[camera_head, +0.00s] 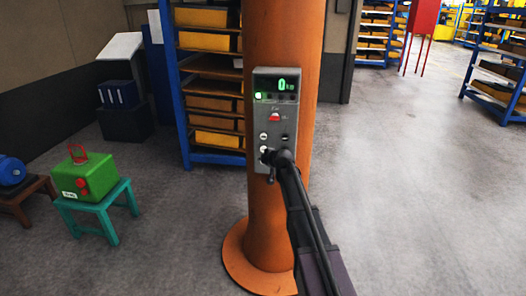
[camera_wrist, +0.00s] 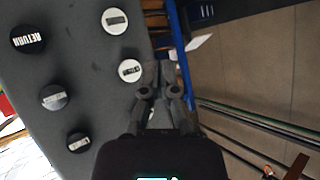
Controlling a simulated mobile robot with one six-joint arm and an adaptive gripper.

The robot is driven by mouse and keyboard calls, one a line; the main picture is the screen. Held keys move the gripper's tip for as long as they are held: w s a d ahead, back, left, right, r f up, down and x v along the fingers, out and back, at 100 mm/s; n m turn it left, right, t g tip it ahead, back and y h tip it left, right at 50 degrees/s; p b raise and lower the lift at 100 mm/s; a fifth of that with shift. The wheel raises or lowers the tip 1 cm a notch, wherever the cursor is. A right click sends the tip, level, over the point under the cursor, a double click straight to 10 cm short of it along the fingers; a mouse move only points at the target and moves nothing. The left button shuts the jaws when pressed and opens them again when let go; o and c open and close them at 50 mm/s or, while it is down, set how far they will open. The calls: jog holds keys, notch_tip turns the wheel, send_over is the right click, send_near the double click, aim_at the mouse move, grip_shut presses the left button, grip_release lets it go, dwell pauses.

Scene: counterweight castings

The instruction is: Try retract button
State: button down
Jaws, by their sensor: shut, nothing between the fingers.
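A grey control panel (camera_head: 275,150) is mounted on the orange column. It has a green "0" display, a red control and several round buttons. My gripper (camera_head: 268,157) is shut and empty at the panel's lower left, over or just in front of it. In the wrist view my gripper (camera_wrist: 160,85) is beside a white button (camera_wrist: 130,71); I cannot tell if it touches anything. A black button (camera_wrist: 28,39) reads "RETURN". Another white button (camera_wrist: 115,21), a grey one (camera_wrist: 54,97) and a dark one (camera_wrist: 78,142) have labels too small to read. I cannot tell which is retract.
The orange column (camera_head: 265,220) stands on a round base. A blue rack (camera_head: 187,120) with yellow bins is behind it on the left. A green box (camera_head: 85,178) sits on a teal stool (camera_head: 105,207).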

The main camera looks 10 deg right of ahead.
dwell(0.3)
jog(key=s+d, duration=0.6)
jog(key=d, duration=0.2)
jog(key=shift+s, duration=0.3)
jog(key=shift+w, duration=0.15)
jog(key=w+d, duration=0.2)
jog(key=w, duration=0.6)
jog(key=shift+d, duration=0.3)
jog(key=shift+w+d, duration=0.3)
jog(key=shift+w, duration=0.6)
dwell(4.5)
